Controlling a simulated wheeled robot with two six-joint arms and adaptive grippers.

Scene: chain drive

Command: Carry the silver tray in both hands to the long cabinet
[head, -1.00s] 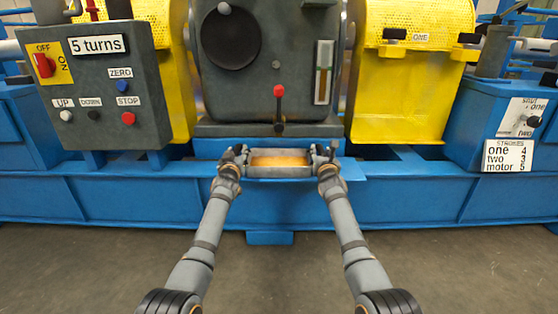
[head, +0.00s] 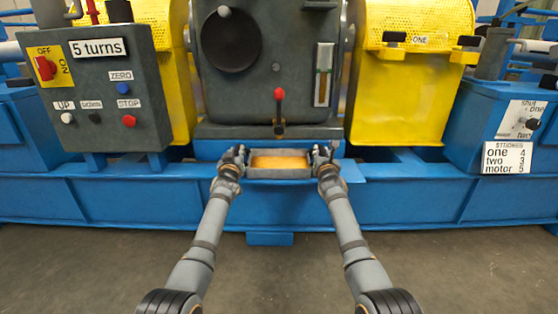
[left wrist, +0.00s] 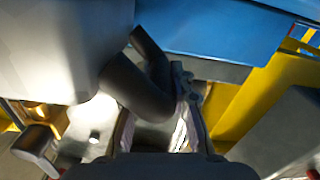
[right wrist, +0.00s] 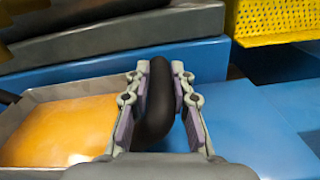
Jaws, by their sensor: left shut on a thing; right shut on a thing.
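The silver tray (head: 280,173) is at the middle of the head view, in front of the grey gearbox, with an amber layer (head: 280,162) inside that looks like oil. My left gripper (head: 235,154) is shut on the tray's left end, on a dark handle (left wrist: 150,90) in the left wrist view. My right gripper (head: 323,154) is shut on the tray's right end. The right wrist view shows the dark handle (right wrist: 157,100) between its fingers, with the tray's rim (right wrist: 62,92) to the left. The tray looks level. No long cabinet can be made out.
A blue machine frame (head: 430,195) runs across the view, with a blue ledge at the tray. The grey gearbox (head: 265,90) stands behind, between yellow guards (head: 400,95). A control box (head: 105,90) is at the left. Bare floor (head: 280,280) lies in front.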

